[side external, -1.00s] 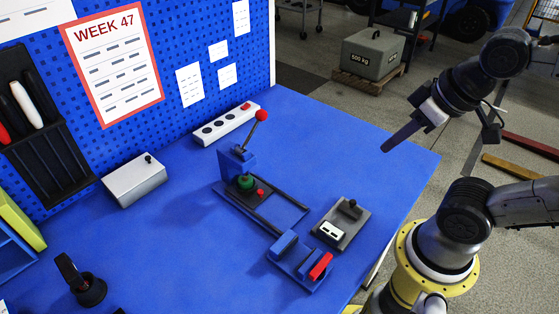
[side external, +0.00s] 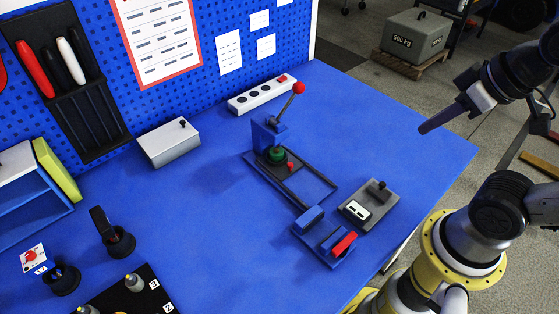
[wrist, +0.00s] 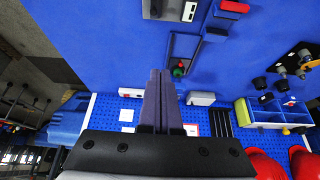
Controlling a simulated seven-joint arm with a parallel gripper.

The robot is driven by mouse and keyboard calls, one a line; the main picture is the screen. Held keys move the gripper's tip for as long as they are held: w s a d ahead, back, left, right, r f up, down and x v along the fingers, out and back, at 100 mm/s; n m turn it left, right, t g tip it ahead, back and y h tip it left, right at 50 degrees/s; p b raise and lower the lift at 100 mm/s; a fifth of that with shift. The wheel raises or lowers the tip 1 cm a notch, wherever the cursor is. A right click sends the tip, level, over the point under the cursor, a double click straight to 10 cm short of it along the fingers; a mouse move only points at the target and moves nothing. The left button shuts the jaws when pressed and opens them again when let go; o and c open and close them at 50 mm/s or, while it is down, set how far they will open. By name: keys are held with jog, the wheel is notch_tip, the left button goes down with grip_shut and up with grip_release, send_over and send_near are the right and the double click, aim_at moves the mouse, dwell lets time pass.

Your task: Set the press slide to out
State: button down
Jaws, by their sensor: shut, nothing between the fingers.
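The press (side external: 268,137) is a blue post on a dark base, with a lever ending in a red ball (side external: 299,88). At its foot are a green round piece (side external: 277,154) and a small red knob (side external: 291,166), at the post end of a dark rail frame (side external: 318,179). The frame's front-right part is empty. I cannot clearly make out the slide plate. The frame also shows in the wrist view (wrist: 170,47). My gripper (side external: 423,130) is shut and empty, in the air right of the press and well apart from it. Its fingers show pressed together in the wrist view (wrist: 160,75).
A blue fixture with a red bar (side external: 343,242) and a grey box with a black knob (side external: 369,205) stand near the frame's front end. A power strip (side external: 262,95) and white box (side external: 169,142) lie along the pegboard.

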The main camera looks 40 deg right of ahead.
dwell(0.4)
jog(key=c, duration=1.3)
grip_release()
jog(key=shift+o, duration=1.2)
jog(key=shift+w+n, duration=0.1)
jog(key=shift+n, duration=0.3)
jog(key=shift+o, duration=1.4)
jog(key=w+a+r+n+y, duration=0.1)
jog(key=w+a+r+n, duration=0.1)
jog(key=w, duration=0.4)
jog(key=r+n, duration=0.1)
jog(key=n, duration=0.1)
jog(key=shift+a+n+t, duration=0.2)
jog(key=shift+n+t, duration=0.1)
jog(key=shift+t, duration=0.1)
jog(key=n+g+y, duration=0.2)
jog(key=n+g, duration=0.1)
jog(key=n, duration=0.1)
send_over(291, 164)
jog(key=s+d, duration=0.4)
notch_tip(291, 164, down, 13)
jog(key=x, duration=1.3)
jog(key=shift+s+a+f, duration=0.1)
jog(key=shift+s+f, duration=0.05)
jog(key=shift+f, duration=0.3)
